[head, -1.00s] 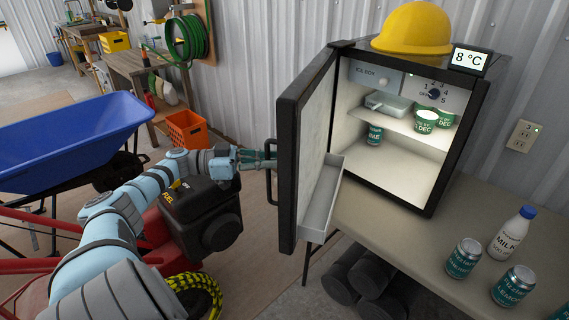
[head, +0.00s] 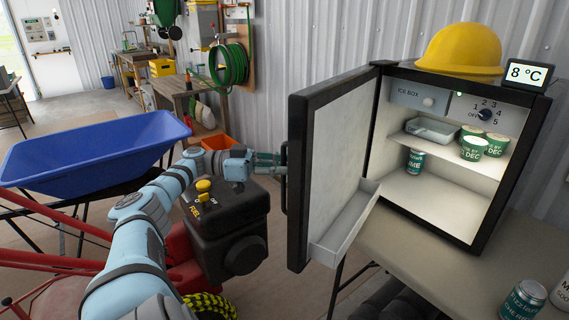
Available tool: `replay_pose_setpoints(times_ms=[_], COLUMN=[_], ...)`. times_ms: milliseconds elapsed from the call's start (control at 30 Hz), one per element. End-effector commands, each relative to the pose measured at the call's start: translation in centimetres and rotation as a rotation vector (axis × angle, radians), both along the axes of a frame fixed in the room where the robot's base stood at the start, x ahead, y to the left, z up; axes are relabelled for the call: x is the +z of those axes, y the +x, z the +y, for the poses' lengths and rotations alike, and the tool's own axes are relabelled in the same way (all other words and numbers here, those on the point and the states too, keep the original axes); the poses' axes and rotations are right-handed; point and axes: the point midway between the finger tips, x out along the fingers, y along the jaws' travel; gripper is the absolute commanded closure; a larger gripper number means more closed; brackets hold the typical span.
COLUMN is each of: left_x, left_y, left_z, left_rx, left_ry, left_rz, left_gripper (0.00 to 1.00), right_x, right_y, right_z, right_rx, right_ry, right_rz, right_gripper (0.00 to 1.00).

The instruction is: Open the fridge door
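The small black fridge (head: 487,219) stands on a table at the right, lit inside. Its door (head: 336,153) stands wide open to the left, with its white inner face and door shelf (head: 343,225) showing. The dark handle (head: 284,180) is on the door's outer side, at its free edge. My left gripper (head: 272,163) reaches in from the left, its fingertips at the handle. Whether the fingers are closed around the handle is too small to tell. My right gripper is not in view.
A yellow hard hat (head: 460,48) and a temperature display (head: 527,74) sit on the fridge. A black engine (head: 225,220) sits under my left arm, near a blue wheelbarrow (head: 90,150).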

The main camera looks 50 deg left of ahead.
Motion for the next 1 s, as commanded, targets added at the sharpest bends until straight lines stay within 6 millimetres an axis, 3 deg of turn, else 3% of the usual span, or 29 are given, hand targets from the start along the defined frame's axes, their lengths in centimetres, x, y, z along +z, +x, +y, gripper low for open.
replay_pose_setpoints(times_ms=[367, 733, 1000], left_x=[0.6, 8.9, 10.0], left_y=[0.0, 0.0, 0.0], left_z=[0.0, -0.1, 0.0], left_rx=[-0.002, -0.002, -0.001], left_ry=[0.0, -0.001, -0.001], left_rz=[-0.003, -0.01, -0.001], left_gripper=[0.69, 0.69, 0.69], right_x=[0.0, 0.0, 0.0], right_y=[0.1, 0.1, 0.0], right_z=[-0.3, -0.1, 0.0], right_rx=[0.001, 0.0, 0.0], right_ry=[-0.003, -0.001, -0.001], right_rz=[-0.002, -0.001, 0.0], right_gripper=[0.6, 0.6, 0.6])
